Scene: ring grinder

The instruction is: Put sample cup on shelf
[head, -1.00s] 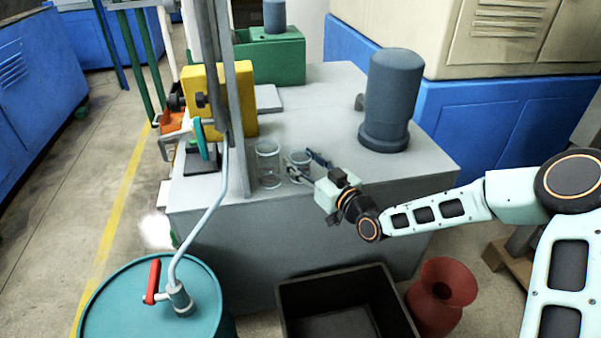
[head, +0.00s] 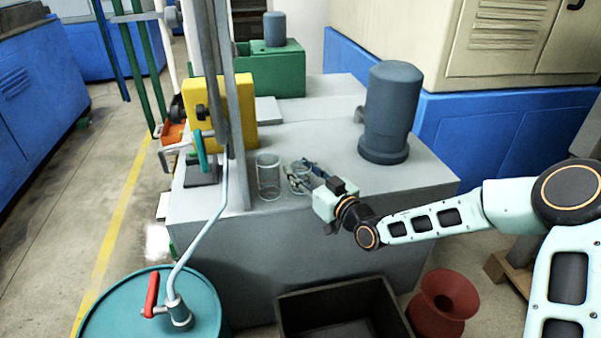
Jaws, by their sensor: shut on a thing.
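Two clear glass cups stand near the front edge of a grey machine top (head: 300,138). The left, taller glass cup (head: 268,180) stands alone. The right, smaller glass cup (head: 297,167) is between the fingers of my gripper (head: 301,178), which reaches in from the right and is shut on it. This cup looks upright; I cannot tell whether it touches the top. The fingers partly cover its side. I cannot single out a shelf in this view.
A grey upright post (head: 236,110) and a yellow block (head: 243,125) stand left of the cups. A dark grey motor cylinder (head: 391,110) stands behind my gripper. Below are a black bin (head: 290,318), a red vase-like pot (head: 438,303) and a teal drum (head: 115,315). The middle of the top is clear.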

